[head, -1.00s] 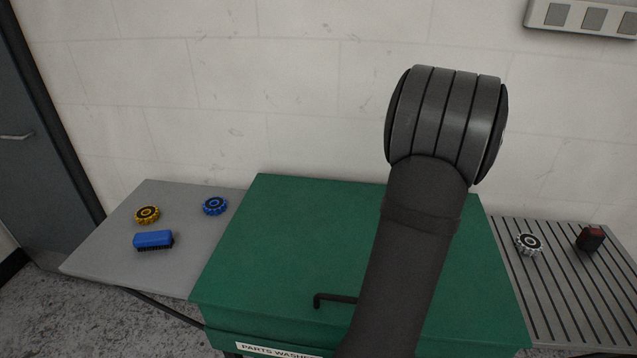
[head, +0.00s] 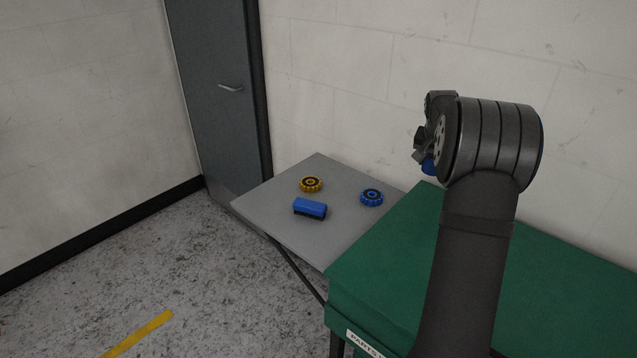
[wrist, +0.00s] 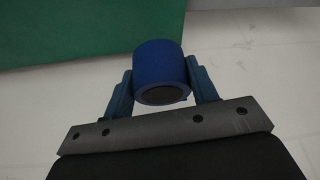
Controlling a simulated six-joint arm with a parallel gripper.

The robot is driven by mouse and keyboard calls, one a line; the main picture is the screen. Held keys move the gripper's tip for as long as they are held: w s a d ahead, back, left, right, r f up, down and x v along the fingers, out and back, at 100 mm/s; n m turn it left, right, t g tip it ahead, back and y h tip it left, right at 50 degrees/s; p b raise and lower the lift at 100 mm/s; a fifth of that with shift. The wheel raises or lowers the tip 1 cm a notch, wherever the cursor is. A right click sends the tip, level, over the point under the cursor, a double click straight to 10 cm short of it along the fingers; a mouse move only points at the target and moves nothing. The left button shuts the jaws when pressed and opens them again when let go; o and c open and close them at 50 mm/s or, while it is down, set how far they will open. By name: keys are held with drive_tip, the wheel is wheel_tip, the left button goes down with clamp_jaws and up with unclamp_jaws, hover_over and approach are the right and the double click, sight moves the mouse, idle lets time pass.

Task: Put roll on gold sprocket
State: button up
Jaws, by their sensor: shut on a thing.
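The gold sprocket (head: 311,184) lies flat on the grey side shelf, near its back left. The roll (wrist: 160,66) is blue with a dark hollow end, and it sits between the two fingers of my gripper (wrist: 161,88) in the wrist view. My gripper is shut on it. In the head view only a bit of the blue roll (head: 429,166) shows, below the wrist and above the green lid. The roll is in the air, to the right of the gold sprocket and apart from it. My arm hides most of the gripper in the head view.
On the grey shelf (head: 335,232), a blue sprocket (head: 371,197) lies right of the gold one and a blue brush (head: 310,208) lies in front. The green parts washer (head: 380,275) adjoins the shelf. A wall and grey door (head: 218,90) stand behind.

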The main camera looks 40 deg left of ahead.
drive_tip(key=s+a+n+y, duration=0.1)
drive_tip(key=s+a+n, duration=0.1)
drive_tip(key=s+a, duration=0.65)
drive_tip(key=s+a+n+y, duration=0.1)
drive_tip(key=s+a+n, duration=0.15)
drive_tip(key=a, duration=1.05)
hover_over(311, 180)
drive_tip(key=s+d, duration=0.1)
drive_tip(key=shift+g, duration=0.3)
wheel_tip(311, 180, down, 7)
drive_tip(key=shift+d+r, duration=0.1)
drive_tip(key=shift+r, duration=0.05)
drive_tip(key=shift+s+a+f, duration=0.15)
drive_tip(key=shift+a+f, duration=0.05)
drive_tip(key=shift+f, duration=1.9)
drive_tip(key=shift+f, duration=0.1)
drive_tip(key=o, duration=1)
